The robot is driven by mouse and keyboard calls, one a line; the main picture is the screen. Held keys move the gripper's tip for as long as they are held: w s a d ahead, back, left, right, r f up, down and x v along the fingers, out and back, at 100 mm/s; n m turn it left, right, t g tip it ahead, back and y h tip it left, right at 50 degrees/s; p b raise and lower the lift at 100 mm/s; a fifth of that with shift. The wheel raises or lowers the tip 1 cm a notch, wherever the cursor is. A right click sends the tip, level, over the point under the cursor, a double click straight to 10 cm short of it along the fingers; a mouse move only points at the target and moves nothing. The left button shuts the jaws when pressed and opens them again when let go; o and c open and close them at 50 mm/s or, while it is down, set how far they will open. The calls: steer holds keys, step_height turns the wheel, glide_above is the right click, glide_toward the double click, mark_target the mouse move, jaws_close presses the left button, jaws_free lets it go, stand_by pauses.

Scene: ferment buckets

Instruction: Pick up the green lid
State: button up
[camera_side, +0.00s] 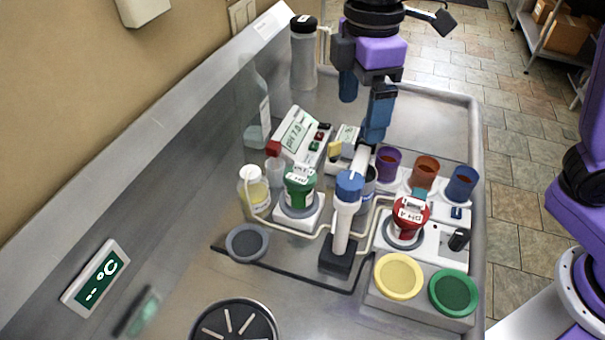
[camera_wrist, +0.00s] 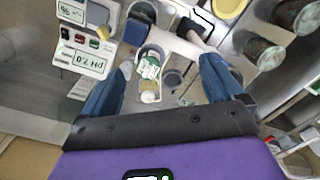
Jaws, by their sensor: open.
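The green lid (camera_side: 454,292) is a flat round disc. It lies on a light block at the front right of the bench in the side view, just right of a yellow lid (camera_side: 399,276). I cannot make out the green lid in the wrist view. My gripper (camera_side: 362,112) is above the back of the work area, well behind and above the green lid. Its two blue fingers are apart, and they also show spread in the wrist view (camera_wrist: 165,62). Nothing is held between them.
A green pot (camera_side: 299,190) and a red pot (camera_side: 411,215) stand on white stands. A blue-capped white post (camera_side: 346,210) rises between them. Purple, orange and blue cups (camera_side: 461,184) stand behind the lids. A grey disc (camera_side: 247,243) lies at the left.

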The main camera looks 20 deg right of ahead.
steer(key=n, duration=0.1)
glide_toward(301, 177)
step_height(301, 177, down, 9)
steer(key=shift+s+r, duration=0.15)
stand_by(0.9)
steer(key=c, duration=1.2)
steer(key=shift+r, duration=0.15)
